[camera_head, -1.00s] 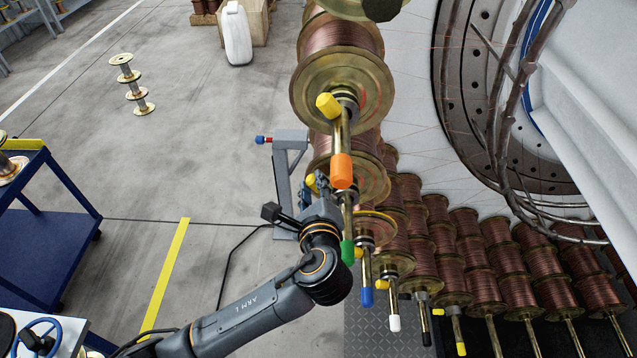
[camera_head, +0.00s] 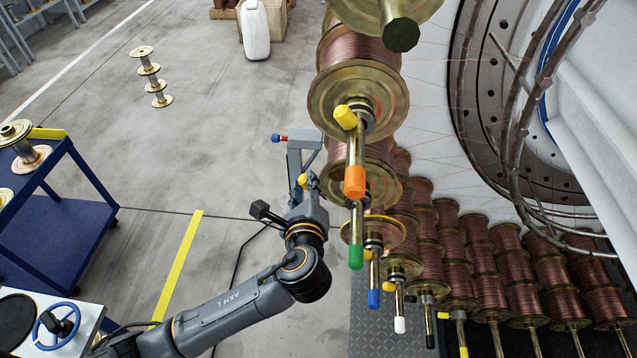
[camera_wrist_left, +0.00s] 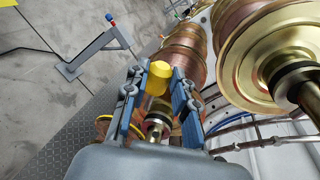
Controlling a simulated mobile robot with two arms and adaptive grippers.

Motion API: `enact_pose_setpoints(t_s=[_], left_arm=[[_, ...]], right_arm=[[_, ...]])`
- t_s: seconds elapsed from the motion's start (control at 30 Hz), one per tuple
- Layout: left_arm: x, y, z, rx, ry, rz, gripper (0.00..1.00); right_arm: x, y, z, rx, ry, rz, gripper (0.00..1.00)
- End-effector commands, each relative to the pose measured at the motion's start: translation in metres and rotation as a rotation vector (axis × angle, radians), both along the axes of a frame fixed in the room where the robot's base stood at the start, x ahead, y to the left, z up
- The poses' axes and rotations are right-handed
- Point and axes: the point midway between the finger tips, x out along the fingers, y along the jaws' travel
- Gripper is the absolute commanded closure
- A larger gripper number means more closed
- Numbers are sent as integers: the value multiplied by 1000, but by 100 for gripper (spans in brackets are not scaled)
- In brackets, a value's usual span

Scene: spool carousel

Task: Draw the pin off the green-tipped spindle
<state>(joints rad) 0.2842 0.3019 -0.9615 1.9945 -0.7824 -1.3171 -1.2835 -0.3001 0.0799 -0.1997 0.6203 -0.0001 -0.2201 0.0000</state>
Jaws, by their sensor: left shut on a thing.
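The green-tipped spindle (camera_head: 356,254) points down and toward me from a spool of copper wire, just below the orange-tipped spindle (camera_head: 355,182). My left gripper (camera_head: 312,186) is shut on a pin with a yellow head (camera_head: 303,181). It holds the pin to the left of the green-tipped spindle, with a gap between gripper and spindle. In the left wrist view, the yellow head (camera_wrist_left: 158,78) sits between the two fingers of the gripper (camera_wrist_left: 160,86). The pin's shank is hidden. My right gripper is not in view.
Another yellow pin head (camera_head: 345,117) stays on the orange-tipped spindle. Spindles with blue (camera_head: 374,299) and white tips (camera_head: 400,325) stand close on the lower right. A grey stand (camera_head: 296,160) is behind my gripper. Open floor lies to the left.

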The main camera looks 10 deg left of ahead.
Motion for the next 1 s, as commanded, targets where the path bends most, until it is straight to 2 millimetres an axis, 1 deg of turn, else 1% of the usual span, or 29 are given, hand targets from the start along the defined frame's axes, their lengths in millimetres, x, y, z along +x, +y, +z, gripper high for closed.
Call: enact_pose_setpoints(t_s=[0.1,0.6,0.77,1.0], left_arm=[[0,15,1,1,1,0,100],[0,74,-1,1,1,0,100],[0,83,0,-1,0,-1,100],[0,84,0,-1,0,-1,100]], right_arm=[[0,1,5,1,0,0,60],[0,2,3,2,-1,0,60],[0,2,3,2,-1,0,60],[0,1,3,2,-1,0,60]])
